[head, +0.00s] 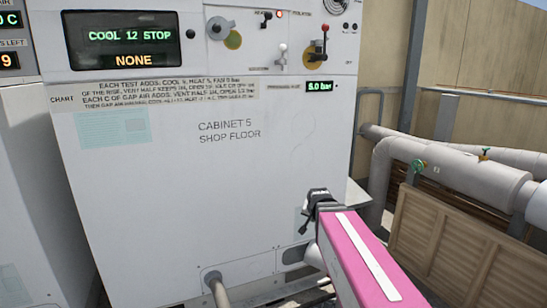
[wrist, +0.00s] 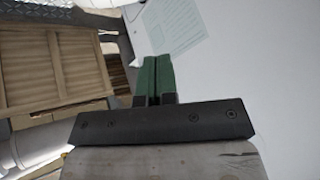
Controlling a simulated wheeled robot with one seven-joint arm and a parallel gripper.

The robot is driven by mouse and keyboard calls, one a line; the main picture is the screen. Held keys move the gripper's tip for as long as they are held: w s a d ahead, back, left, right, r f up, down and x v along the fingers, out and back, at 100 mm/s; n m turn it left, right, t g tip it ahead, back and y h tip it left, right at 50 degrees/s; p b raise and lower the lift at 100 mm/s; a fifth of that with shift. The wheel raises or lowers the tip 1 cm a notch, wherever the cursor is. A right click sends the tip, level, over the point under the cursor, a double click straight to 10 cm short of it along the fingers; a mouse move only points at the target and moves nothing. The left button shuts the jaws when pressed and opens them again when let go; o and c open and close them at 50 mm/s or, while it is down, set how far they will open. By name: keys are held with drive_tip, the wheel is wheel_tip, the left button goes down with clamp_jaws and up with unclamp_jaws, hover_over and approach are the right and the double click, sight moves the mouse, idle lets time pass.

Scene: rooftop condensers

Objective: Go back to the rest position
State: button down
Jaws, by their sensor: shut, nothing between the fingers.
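In the wrist view my gripper (wrist: 157,62) has its two green fingers together, with nothing between them. The white cabinet face lies to the right of and beyond the fingers; I cannot tell the distance. In the head view my pink arm link with a white stripe reaches up from the lower right, with a dark part at its end, in front of the lower right of cabinet 5 (head: 200,200). The fingers cannot be made out there.
Cabinet 5 has a display (head: 130,38) reading "COOL 12 STOP" and "NONE", a red-knobbed lever (head: 322,45) and a small "5.0 bar" readout (head: 319,86). Grey pipes (head: 455,175) and a slatted wooden panel (head: 440,240) stand at right. Another cabinet (head: 35,180) stands at left.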

drive_tip(key=s+d+f+n+g, duration=0.3)
drive_tip(key=s+f+g, duration=0.4)
drive_tip(key=s+f, duration=0.7)
drive_tip(key=shift+f+n, duration=0.2)
drive_tip(key=shift+n, duration=0.6)
drive_tip(key=shift+w, duration=0.1)
drive_tip(key=shift+s+r, duration=0.35)
drive_tip(key=shift+r, duration=0.05)
